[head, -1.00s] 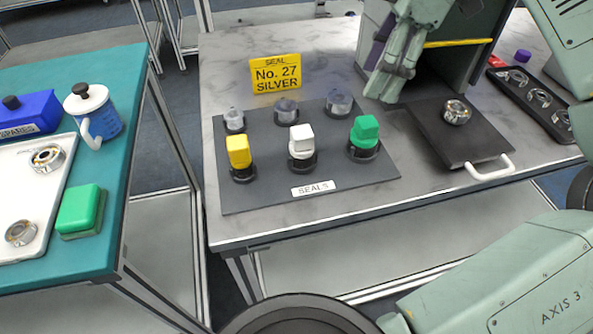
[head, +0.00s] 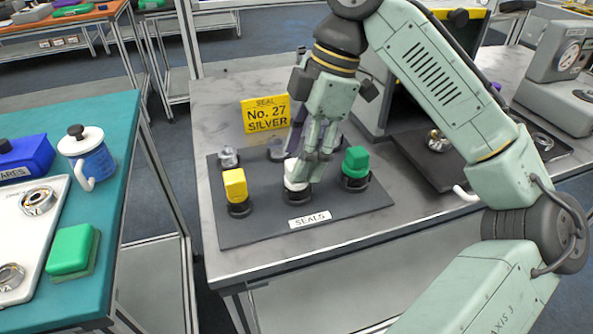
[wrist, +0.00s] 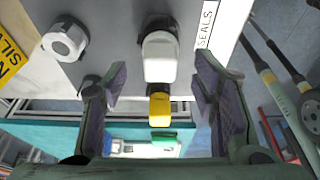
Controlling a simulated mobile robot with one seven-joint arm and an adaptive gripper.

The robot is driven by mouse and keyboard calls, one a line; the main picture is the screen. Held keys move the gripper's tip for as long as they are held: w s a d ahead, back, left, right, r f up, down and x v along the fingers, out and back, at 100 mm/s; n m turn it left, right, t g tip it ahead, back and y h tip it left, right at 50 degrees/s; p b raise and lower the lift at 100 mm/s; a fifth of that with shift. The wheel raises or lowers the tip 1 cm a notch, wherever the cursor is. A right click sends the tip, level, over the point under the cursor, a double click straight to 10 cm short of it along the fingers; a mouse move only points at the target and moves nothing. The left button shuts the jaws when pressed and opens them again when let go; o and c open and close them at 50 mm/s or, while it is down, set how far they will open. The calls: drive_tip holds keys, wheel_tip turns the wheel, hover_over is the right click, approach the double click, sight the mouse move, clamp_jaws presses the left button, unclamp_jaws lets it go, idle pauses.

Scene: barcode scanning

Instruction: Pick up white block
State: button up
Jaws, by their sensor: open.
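The white block (head: 293,171) sits on a dark round holder in the front row of the seals board, between the yellow block (head: 235,184) and the green block (head: 355,161). My gripper (head: 314,172) is over it in the head view and partly hides it. In the wrist view the white block (wrist: 160,57) lies ahead between the fingers of my gripper (wrist: 160,97), which are spread open and apart from it. The yellow block (wrist: 160,106) shows beyond it.
The dark board (head: 265,233) carries a SEALS label (head: 310,219) and a back row of metallic pieces. A yellow sign (head: 265,113) stands behind it. A dark tray with a handle lies to the right. A teal table (head: 120,215) is at left.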

drive_tip(key=shift+x, duration=1.35)
drive_tip(key=shift+c, duration=0.5)
drive_tip(key=c, duration=1.1)
drive_tip(key=shift+r, duration=0.1)
